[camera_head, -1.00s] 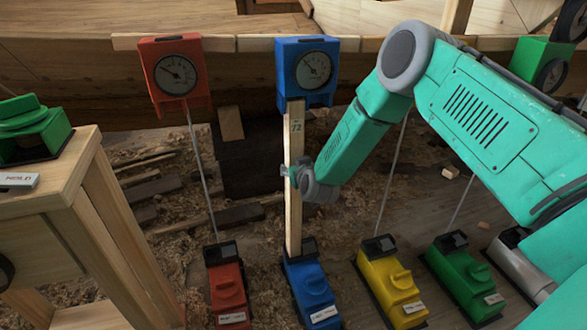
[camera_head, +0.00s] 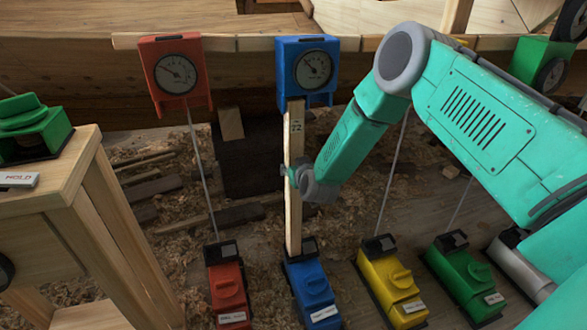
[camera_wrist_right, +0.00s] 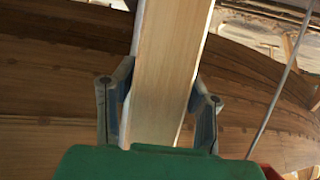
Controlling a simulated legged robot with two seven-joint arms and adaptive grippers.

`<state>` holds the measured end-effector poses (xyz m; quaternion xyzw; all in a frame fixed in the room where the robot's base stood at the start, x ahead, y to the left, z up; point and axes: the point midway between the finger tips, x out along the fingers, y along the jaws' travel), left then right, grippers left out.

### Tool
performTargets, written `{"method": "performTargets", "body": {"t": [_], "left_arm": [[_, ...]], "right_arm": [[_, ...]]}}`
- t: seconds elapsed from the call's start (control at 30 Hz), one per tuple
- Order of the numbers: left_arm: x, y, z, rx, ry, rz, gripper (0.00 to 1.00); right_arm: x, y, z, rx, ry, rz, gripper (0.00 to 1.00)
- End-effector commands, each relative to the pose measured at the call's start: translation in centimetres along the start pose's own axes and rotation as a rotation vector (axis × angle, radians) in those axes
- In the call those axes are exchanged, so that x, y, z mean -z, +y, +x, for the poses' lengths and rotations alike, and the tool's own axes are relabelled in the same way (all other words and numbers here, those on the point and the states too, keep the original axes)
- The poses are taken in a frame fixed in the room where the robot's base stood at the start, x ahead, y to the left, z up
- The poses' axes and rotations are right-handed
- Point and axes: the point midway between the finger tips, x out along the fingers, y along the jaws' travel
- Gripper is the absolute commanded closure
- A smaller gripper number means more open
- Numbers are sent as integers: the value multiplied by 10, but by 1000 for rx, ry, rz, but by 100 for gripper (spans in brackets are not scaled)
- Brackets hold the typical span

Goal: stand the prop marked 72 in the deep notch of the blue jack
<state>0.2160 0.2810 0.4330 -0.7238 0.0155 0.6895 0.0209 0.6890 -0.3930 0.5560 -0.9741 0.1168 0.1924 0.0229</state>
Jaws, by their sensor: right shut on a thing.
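The prop marked 72 (camera_head: 294,215) is a pale wooden bar standing close to upright, its number near its top. Its foot is at the black head of the blue jack (camera_head: 311,290); which notch it is in cannot be made out. Its top is just under the blue gauge box (camera_head: 307,70) on the hull. My right gripper (camera_head: 292,174) is shut on the prop at mid-height. The right wrist view shows the prop (camera_wrist_right: 170,75) between the two fingers (camera_wrist_right: 158,105). My left gripper is not in view.
A red jack (camera_head: 228,293) stands left of the blue one, under a red gauge box (camera_head: 175,72) with a thin rod between them. Yellow (camera_head: 391,285) and green (camera_head: 465,284) jacks stand to the right. A wooden stand (camera_head: 75,190) is at the left.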

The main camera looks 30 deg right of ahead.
Motion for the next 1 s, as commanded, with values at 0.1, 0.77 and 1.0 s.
{"method": "performTargets", "body": {"t": [0.1,0.77,1.0], "left_arm": [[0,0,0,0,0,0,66],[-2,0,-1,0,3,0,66],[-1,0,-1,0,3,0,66]], "right_arm": [[2,0,0,0,4,1,54],[0,0,-34,2,-3,1,37],[-1,0,-84,1,-2,0,37]]}}
